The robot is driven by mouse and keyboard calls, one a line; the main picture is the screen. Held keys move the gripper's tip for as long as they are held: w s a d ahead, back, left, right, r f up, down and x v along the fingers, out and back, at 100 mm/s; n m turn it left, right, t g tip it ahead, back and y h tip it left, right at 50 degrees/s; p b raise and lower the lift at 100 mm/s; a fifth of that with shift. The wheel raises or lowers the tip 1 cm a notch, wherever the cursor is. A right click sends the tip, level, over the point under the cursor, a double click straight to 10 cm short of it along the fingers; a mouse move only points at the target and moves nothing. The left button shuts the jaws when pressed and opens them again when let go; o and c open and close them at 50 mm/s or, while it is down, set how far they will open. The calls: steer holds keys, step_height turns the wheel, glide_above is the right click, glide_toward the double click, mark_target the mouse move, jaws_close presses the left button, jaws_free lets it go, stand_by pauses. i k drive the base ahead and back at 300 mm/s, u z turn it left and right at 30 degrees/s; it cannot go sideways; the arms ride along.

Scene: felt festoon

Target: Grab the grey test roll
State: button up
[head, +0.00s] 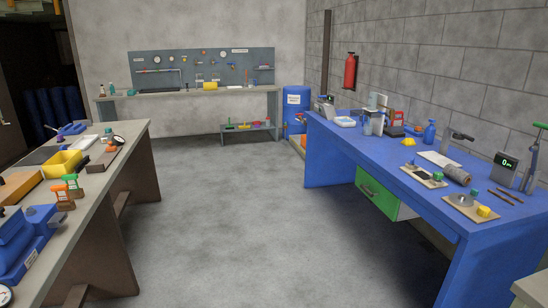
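A grey roll (457,175), which looks like the test roll, lies on its side on the blue workbench (338,147) at the right. It lies between a board with a small green block (439,176) and a white sheet. Another board with a round grey disc (464,200) and a yellow block (484,211) is just in front of it. My gripper is not in view, and nothing is seen holding the roll.
A dark arm-like stand (456,138) rises behind the roll, and a display box (503,165) stands to its right. Thin brown rods (506,196) lie nearby. A cluttered bench (126,134) stands at the left. The grey floor (230,220) between the benches is clear.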

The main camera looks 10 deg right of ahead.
mark_target(453, 172)
steer(key=z, duration=0.55)
steer(key=i, duration=1.25)
steer(key=z, duration=0.45)
